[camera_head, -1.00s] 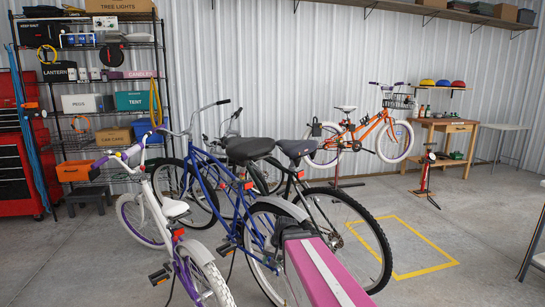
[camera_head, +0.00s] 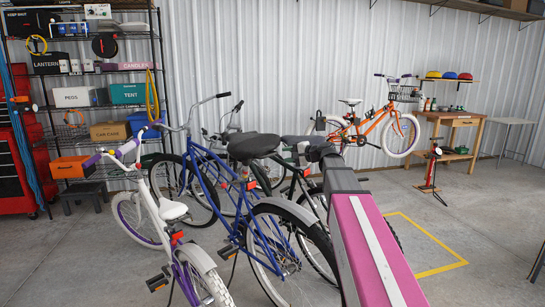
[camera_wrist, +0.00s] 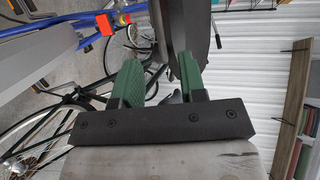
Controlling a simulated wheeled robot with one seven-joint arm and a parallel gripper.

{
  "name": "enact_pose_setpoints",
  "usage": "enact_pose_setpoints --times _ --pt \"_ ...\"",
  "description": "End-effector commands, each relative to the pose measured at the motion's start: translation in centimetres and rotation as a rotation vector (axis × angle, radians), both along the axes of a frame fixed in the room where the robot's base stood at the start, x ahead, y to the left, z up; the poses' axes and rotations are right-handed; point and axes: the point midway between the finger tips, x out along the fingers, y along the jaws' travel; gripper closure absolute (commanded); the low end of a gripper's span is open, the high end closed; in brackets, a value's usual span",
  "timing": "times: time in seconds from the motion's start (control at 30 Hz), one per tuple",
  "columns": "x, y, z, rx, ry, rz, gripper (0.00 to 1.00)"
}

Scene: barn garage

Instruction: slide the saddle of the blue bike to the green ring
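The blue bike (camera_head: 208,178) stands in the middle of the head view, with its black saddle (camera_head: 254,146) on top. In the wrist view, a dark saddle-shaped piece (camera_wrist: 183,22) lies just beyond my fingertips; it is probably this saddle. A blue tube (camera_wrist: 65,42) with a red reflector (camera_wrist: 108,24) is at its left. My gripper (camera_wrist: 158,58) has two green fingers standing apart, and I see no object clamped between them. In the head view, my pink arm reaches up from the lower right and its dark end is right of the saddle. I cannot make out a green ring.
A white and purple bike (camera_head: 150,215) stands close at left, and a black bike is partly hidden behind the blue one. An orange bike (camera_head: 365,130) is mounted at the back, near a wooden workbench (camera_head: 455,135). Bare floor with a yellow outline (camera_head: 440,238) lies at right.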

Motion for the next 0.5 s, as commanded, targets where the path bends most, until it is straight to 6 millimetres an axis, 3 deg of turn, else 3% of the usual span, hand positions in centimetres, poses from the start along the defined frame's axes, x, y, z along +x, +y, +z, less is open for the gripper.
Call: enact_pose_setpoints --times 0.5 --pt "4.5 6.9 -1.8 -0.003 0.001 0.001 0.62"
